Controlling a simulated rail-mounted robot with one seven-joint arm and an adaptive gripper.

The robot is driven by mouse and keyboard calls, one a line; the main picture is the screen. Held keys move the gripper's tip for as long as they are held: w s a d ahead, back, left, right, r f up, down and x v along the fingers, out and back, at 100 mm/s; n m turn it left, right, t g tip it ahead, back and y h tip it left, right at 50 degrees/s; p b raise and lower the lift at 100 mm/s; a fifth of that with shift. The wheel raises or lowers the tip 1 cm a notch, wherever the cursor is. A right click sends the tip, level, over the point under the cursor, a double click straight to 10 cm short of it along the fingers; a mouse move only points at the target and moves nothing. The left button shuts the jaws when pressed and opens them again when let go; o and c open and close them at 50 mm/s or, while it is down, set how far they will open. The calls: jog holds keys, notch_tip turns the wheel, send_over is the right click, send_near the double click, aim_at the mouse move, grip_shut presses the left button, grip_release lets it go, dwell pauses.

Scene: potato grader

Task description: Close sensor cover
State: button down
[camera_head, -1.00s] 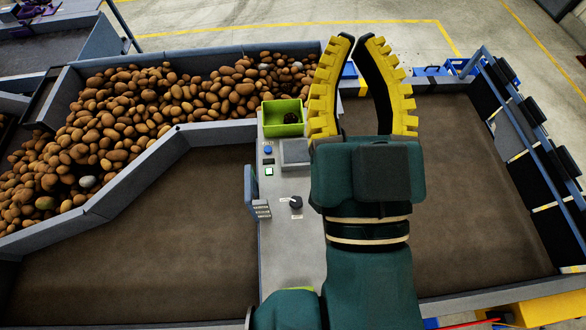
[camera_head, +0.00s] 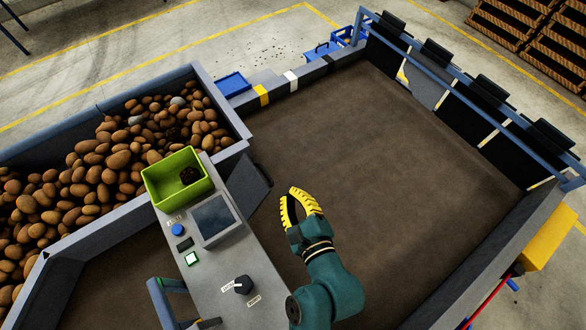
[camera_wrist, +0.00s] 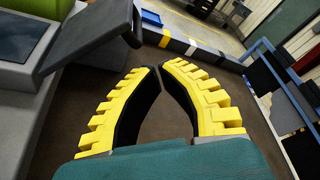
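The sensor cover looks to be the dark grey flat flap (camera_head: 255,182) that sticks out from the far right side of the grey console (camera_head: 235,265), beside a square dark glassy panel (camera_head: 212,219). It stands open, off that panel. In the wrist view the flap (camera_wrist: 95,30) reaches in from the upper left, left of and beyond my fingers. My gripper (camera_head: 293,195) is over the brown bed, right of the console and just below and right of the flap. Its yellow fingers (camera_wrist: 160,70) bow out and their tips come together with nothing between them. It appears apart from the flap.
A green bin (camera_head: 165,189) with a dark lump stands at the console's far end. Potatoes (camera_head: 110,150) fill the left trough. The brown bed (camera_head: 400,160) is clear.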

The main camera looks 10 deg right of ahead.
aim_at(253, 186)
notch_tip(253, 186, down, 4)
jog(key=s, duration=0.2)
jog(key=w+a+p, duration=0.1)
jog(key=w+a, duration=0.2)
jog(key=w, duration=0.5)
jog(key=shift+a+r+g+p, duration=0.3)
jog(key=shift+a+r+p, duration=0.05)
jog(key=shift+r+p, duration=0.05)
